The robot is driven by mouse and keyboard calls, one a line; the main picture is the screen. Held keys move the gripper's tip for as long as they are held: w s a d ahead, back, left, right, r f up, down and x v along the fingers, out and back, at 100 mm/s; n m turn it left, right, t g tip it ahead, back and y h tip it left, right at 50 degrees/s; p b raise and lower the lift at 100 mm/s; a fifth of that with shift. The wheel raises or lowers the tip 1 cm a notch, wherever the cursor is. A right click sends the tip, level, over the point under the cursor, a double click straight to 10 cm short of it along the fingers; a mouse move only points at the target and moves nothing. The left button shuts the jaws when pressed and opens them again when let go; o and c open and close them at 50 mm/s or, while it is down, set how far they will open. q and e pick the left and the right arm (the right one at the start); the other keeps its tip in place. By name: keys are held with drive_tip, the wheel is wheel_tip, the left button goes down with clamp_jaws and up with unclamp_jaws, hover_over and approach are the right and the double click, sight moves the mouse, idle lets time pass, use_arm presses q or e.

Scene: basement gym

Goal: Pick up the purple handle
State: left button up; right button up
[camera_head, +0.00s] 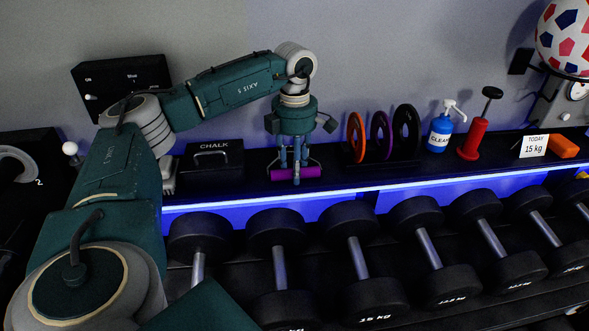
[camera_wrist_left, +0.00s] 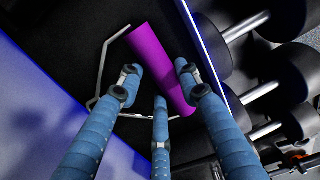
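The purple handle (camera_head: 312,172) lies on the dark shelf in front of the wall, with a thin metal bracket at its ends. My left gripper (camera_head: 296,168) points down right over it, its blue fingers around the handle's middle. In the left wrist view the purple handle (camera_wrist_left: 158,62) runs slantwise between the spread fingertips of my left gripper (camera_wrist_left: 158,84). The fingers look open, with gaps beside the handle; whether any fingertip touches it I cannot tell. My right gripper is in neither view.
A black chalk box (camera_head: 212,160) stands just left of the handle. Weight plates (camera_head: 381,136), a blue cleaner bottle (camera_head: 440,131) and a red pump (camera_head: 472,138) stand to the right. A row of dumbbells (camera_head: 352,222) lies below the shelf's lit front edge.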

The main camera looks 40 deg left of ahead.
use_arm(q)
drive_tip(key=shift+f, duration=0.1)
clamp_jaws()
drive_tip(key=shift+b, duration=0.3)
drive_tip(key=r+b, duration=0.1)
drive_tip(key=r, duration=0.4)
drive_tip(key=d+r+b, duration=0.1)
drive_tip(key=r, duration=0.1)
drive_tip(key=shift+s+r+b, duration=0.15)
drive_tip(key=shift+s+b, duration=0.1)
drive_tip(key=shift+b, duration=0.05)
drive_tip(key=s+d+b, duration=0.2)
drive_tip(key=s+d, duration=1)
drive_tip(key=d, duration=0.2)
drive_tip(key=shift+d+b, duration=0.3)
drive_tip(key=shift+d, duration=0.05)
